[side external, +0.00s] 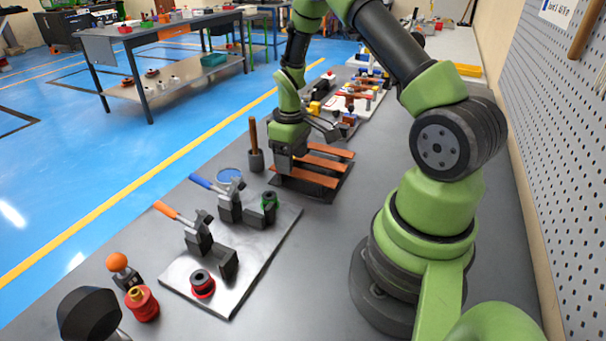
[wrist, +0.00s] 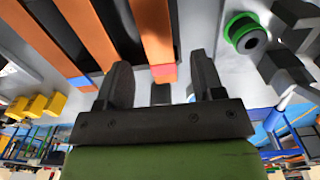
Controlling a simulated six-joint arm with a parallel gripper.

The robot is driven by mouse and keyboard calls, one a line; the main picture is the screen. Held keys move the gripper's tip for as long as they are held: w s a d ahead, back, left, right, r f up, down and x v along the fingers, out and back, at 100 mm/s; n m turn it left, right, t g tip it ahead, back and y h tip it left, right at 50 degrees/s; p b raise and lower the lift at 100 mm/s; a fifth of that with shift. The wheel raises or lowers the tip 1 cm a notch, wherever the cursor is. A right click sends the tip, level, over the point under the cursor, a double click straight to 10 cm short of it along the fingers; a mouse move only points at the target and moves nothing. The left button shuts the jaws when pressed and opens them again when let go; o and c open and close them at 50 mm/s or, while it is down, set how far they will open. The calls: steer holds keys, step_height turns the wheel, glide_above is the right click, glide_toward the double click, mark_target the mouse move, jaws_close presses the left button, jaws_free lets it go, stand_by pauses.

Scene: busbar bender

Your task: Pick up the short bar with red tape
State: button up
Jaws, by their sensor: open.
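The copper bar with red tape (wrist: 155,30) shows in the wrist view, its red-taped end (wrist: 164,74) appearing between the two fingers of my gripper (wrist: 160,62). The fingers are apart, one on each side of that end in the picture; I see no clear contact. In the side external view my gripper (side external: 284,165) is over the left end of the dark bar rack (side external: 321,190). The nearest bar there (side external: 308,177) seems to be the same one; its tape is hidden. My gripper is open and empty.
Two more copper bars (side external: 324,163) (side external: 332,151) lie behind it on the rack; one shows blue tape (wrist: 80,82). A green ring (wrist: 243,32) is close by. A plate with toggle clamps (side external: 235,265) and a wooden-handled tool (side external: 254,150) stand near.

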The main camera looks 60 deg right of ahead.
step_height(320, 180, down, 2)
steer(key=shift+c, duration=0.4)
steer(key=c, duration=1)
steer(key=shift+r, duration=0.15)
